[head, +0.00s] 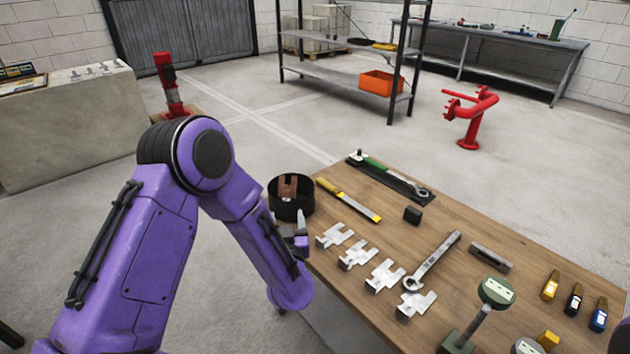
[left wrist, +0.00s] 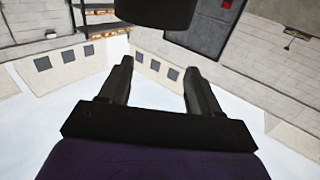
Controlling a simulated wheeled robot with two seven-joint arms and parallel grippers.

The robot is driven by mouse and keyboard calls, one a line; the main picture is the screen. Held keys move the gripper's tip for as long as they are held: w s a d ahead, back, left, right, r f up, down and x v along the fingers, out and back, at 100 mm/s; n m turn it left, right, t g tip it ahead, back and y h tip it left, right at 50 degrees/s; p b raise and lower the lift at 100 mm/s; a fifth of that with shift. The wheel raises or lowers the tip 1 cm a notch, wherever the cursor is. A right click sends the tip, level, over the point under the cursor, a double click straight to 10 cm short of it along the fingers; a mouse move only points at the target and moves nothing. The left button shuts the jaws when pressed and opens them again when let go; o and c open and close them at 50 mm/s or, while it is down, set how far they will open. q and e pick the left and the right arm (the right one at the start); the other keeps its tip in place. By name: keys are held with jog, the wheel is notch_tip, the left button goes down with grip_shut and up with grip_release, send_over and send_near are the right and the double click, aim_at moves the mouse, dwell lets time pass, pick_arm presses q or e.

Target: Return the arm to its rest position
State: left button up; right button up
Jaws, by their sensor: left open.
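My purple left arm comes in from the left and bends down beside the wooden table's near-left edge. My left gripper (head: 301,222) is largely hidden behind its own forearm, close to a round black bowl (head: 292,208) at the table corner. I cannot tell whether they touch. In the left wrist view the gripper's two dark fingers (left wrist: 157,70) stand apart with nothing between them. A dark round object (left wrist: 150,12) shows beyond the fingertips. My right gripper is not in view.
The wooden table (head: 460,220) holds several metal brackets (head: 358,254), a wrench (head: 432,260), a yellow-handled file (head: 348,200) and a green-handled tool (head: 385,172). A gauge on a stand (head: 495,292) rises near the front. A red pipe fitting (head: 470,118) stands behind. The middle floor is clear.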

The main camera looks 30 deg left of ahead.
pick_arm(q)
jog(key=s+d+f+m+g+h+p, duration=0.1)
jog(key=s+f+g+h+p, duration=0.15)
jog(key=s+f, duration=0.55)
jog(key=s+d+f+g+h+p, duration=0.1)
jog(key=s+d+f+g+h, duration=0.15)
jog(key=s+f, duration=0.55)
jog(key=s+f+g+p, duration=0.1)
jog(key=s+f+g, duration=0.1)
jog(key=s, duration=0.6)
jog(key=s+a+f+n+g+h, duration=0.1)
jog(key=s+g, duration=0.3)
jog(key=s, duration=0.4)
jog(key=shift+s+f+g+p, duration=0.25)
jog(key=shift+f+g+p, duration=0.15)
jog(key=shift+f, duration=0.15)
jog(key=shift+a, duration=0.1)
